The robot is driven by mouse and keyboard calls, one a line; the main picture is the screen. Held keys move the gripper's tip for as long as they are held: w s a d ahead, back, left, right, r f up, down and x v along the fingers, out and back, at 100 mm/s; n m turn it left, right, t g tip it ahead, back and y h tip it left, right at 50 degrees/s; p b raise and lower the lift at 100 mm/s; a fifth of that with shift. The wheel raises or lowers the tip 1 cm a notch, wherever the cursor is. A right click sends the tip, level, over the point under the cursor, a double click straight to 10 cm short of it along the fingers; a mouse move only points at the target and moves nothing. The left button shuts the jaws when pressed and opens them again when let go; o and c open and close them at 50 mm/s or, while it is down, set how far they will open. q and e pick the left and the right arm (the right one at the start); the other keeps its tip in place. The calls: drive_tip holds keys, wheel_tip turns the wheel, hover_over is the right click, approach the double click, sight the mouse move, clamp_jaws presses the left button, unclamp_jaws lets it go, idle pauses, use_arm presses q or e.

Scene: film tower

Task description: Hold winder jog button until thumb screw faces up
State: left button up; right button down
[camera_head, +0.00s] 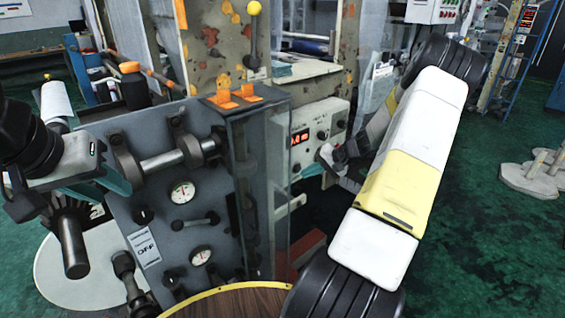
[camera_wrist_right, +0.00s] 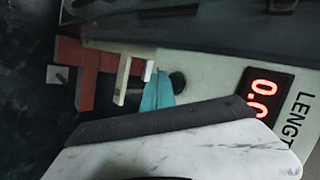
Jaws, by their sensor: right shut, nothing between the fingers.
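A pale control panel (camera_head: 318,125) with a red digital display (camera_head: 300,138) is on the machine at centre. My right gripper (camera_head: 313,170) is at the panel's lower edge. In the right wrist view its teal fingertips (camera_wrist_right: 157,93) are shut and empty, beside a round dark button or opening (camera_wrist_right: 178,82) on the panel. I cannot tell whether they touch it, or whether it is the jog button. My left gripper (camera_head: 112,182) is at the left, partly hidden, by the grey machine front. A dark winder shaft (camera_head: 72,240) is below it. I cannot make out a thumb screw.
The grey machine front (camera_head: 185,225) has gauges and rollers. A round wooden-topped piece (camera_head: 235,302) stands at the bottom. A red bar (camera_wrist_right: 75,80) is near the right fingertips. Green floor (camera_head: 500,240) is open at the right.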

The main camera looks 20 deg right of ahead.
drive_tip(key=s, duration=0.1)
drive_tip(key=s+d, duration=0.1)
drive_tip(key=s, duration=0.1)
drive_tip(key=s+d, duration=0.1)
drive_tip(key=shift+s, duration=0.3)
idle(0.3)
idle(0.3)
